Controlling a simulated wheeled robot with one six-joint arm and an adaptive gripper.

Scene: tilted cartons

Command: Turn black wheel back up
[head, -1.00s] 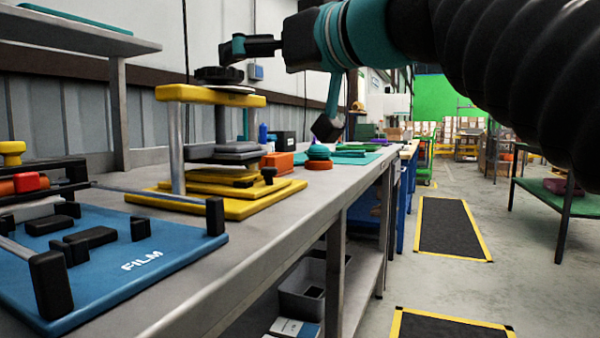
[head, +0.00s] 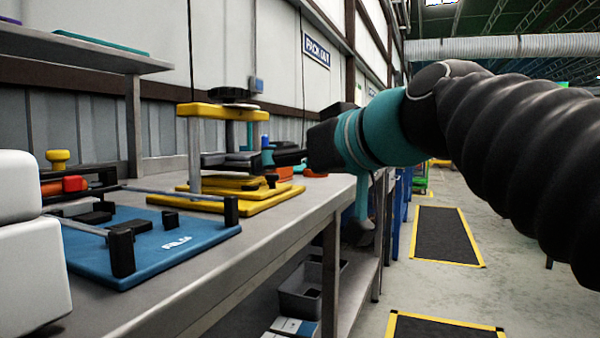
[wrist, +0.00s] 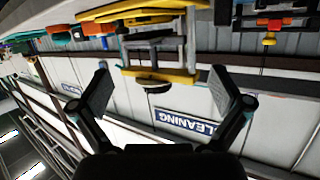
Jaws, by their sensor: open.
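The black wheel (head: 234,103) lies flat on top of the yellow top bar (head: 250,113) of a press with metal posts and a yellow base (head: 247,200). Grey plates sit between the bar and the base. My gripper (head: 285,157) is in front of the press, lower than the wheel and to its right in the head view. In the wrist view, which is upside down, the wheel (wrist: 152,86) shows under the yellow bar (wrist: 160,76), between my open fingers (wrist: 163,92) but farther off. The fingers hold nothing.
A blue board (head: 150,245) with black blocks and rods lies on the grey bench (head: 225,262) at front left. A raised shelf (head: 75,45) stands behind it. Orange and teal items lie beyond the press. The floor (head: 450,295) to the right is open.

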